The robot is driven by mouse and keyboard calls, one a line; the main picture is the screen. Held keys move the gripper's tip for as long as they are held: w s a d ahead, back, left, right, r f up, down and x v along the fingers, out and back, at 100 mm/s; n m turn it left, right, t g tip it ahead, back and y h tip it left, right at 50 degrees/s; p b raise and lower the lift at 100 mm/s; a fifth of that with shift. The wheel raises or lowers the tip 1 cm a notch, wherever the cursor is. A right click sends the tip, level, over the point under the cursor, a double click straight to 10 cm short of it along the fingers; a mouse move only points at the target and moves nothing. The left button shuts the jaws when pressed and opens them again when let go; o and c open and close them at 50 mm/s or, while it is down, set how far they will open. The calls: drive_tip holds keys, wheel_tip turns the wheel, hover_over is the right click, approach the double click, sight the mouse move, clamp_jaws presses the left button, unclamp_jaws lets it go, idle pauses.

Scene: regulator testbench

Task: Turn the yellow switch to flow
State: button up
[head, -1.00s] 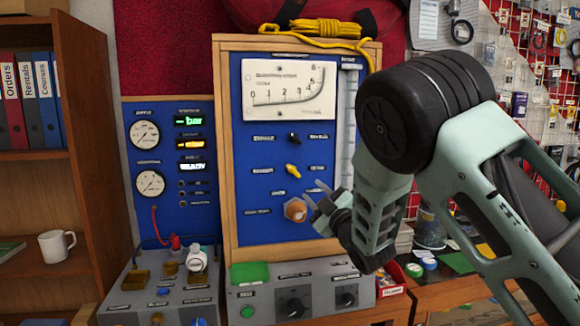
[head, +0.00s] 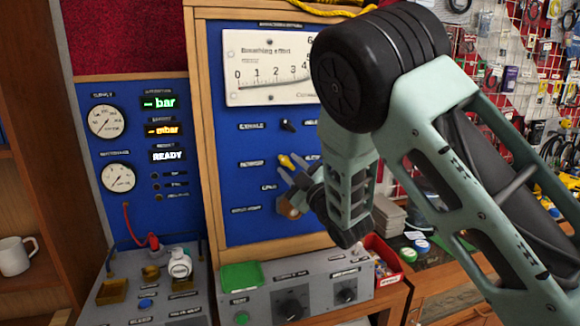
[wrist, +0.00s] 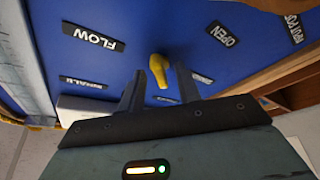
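The yellow switch (head: 286,161) is a small knob on the blue front of the wooden-framed test panel. In the wrist view the yellow switch (wrist: 158,66) shows between the ends of my two dark fingers. My gripper (wrist: 161,72) is open, with a gap around the switch; whether a finger touches it I cannot tell. In the head view my gripper (head: 290,178) is just below and right of the switch. A FLOW label (wrist: 93,37) appears upside down left of the switch in the wrist view, and an OPEN label (wrist: 222,34) to its right.
A black switch (head: 288,125) sits above the yellow one. An orange-brown knob (head: 288,207) is below, close to my gripper. A grey control box (head: 262,300) stands under the panel. A gauge panel (head: 135,210) is at left.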

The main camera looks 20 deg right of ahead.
clamp_jaws()
